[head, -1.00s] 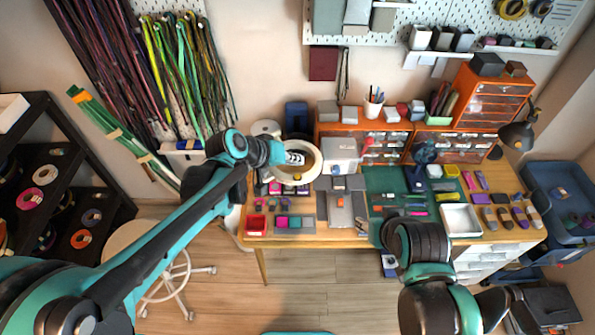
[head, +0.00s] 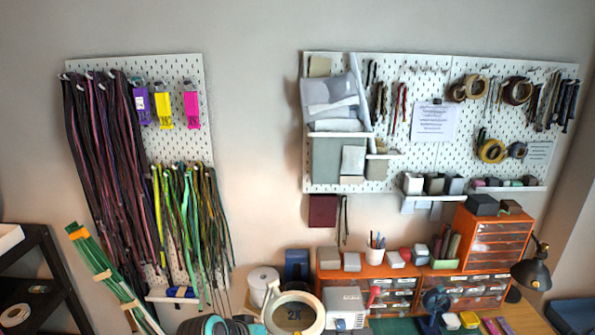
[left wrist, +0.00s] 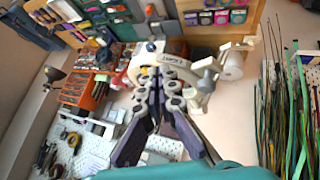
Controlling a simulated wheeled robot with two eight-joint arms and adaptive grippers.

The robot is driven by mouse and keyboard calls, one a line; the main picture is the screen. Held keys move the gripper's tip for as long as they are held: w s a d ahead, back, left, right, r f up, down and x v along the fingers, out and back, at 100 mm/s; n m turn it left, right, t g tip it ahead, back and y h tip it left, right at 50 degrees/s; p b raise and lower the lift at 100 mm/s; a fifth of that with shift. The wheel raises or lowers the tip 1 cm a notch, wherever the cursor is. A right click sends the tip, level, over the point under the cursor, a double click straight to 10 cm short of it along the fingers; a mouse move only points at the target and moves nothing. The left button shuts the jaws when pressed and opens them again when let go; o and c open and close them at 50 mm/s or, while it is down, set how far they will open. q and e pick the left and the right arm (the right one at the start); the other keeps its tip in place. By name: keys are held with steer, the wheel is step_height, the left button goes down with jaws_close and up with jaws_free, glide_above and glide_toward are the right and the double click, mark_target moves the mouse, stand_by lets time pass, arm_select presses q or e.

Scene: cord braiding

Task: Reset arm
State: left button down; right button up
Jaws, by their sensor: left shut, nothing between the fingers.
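My left gripper (left wrist: 160,85) shows in the left wrist view with its dark purple fingers drawn together, and nothing is seen between them. A white ring (left wrist: 205,72) and a white machine-like body lie behind the fingertips there, and I cannot tell how far off. In the head view only a teal and black part of my left arm shows at the bottom edge, left of a cream ring (head: 268,316) around a dark disc marked 2X. My right gripper is outside both current views.
Orange drawer units (head: 492,243) and a grey box (head: 345,306) stand at the back of the bench. A pegboard (head: 85,75) holds hanging cords (head: 105,170). A larger pegboard (head: 440,90) hangs on the right. A black lamp (head: 533,272) stands at the right.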

arm_select(q)
steer(key=s+a+f+y+b, duration=0.2)
steer(key=s+a+f+b, duration=0.4)
steer(key=f, duration=0.3)
steer(key=s+a+f+y+b, duration=0.3)
steer(key=s+a+f+b, duration=0.3)
steer(key=f, duration=0.3)
steer(key=shift+s+a+t+b, duration=0.15)
steer(key=shift+s+t+b, duration=0.25)
steer(key=shift+s+b, duration=0.4)
